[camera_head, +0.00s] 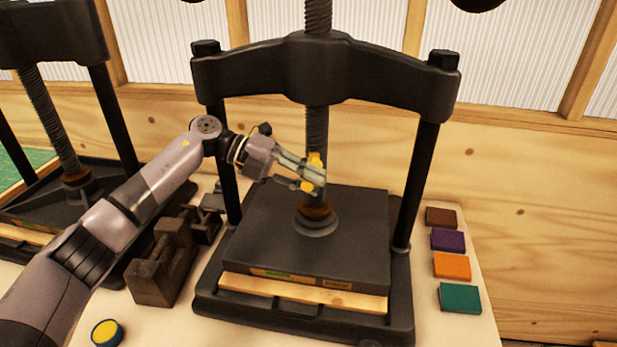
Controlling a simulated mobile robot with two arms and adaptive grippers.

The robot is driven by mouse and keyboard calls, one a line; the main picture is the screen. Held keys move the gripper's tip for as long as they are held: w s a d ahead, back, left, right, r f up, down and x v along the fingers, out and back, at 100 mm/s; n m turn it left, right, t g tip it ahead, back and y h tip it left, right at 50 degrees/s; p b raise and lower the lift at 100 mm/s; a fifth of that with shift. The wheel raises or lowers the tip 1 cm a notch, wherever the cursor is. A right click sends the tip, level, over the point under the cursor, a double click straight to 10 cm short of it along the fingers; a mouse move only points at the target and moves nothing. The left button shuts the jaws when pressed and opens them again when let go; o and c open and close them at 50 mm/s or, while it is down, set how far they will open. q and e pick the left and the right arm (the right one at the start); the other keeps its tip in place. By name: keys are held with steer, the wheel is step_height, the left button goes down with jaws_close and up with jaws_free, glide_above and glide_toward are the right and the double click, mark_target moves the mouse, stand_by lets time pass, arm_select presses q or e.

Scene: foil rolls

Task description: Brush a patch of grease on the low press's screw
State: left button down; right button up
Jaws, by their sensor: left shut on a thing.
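The press (325,65) in the middle has a dark threaded screw (317,127) running down through its crossbeam to a round collar on a flat black plate (260,235). My left gripper (312,175), with yellow fingertips, is in front of the screw's lower part, just above the collar. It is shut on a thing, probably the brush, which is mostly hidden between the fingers. I cannot tell whether it touches the screw. I cannot make out a separate grease patch on the screw. A round blue tin with a yellow top (107,333) stands at the lower left. My right gripper is not in view.
A second press (50,30) stands at the left. Dark metal blocks (165,265) sit between the two presses. Brown, purple, orange and green blocks (460,298) line the table's right side. The press's uprights (415,185) flank the screw. A wooden wall is behind.

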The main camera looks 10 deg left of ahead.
arm_select(q)
steer(key=shift+f+b, duration=2.45)
steer(key=shift+f, duration=1.75)
steer(key=shift+r+p, duration=4)
steer(key=shift+r, duration=2.35)
step_height(320, 180, down, 13)
steer(key=b, duration=0.8)
steer(key=shift+r, duration=0.2)
steer(key=s+p, duration=0.3)
steer(key=s, duration=0.3)
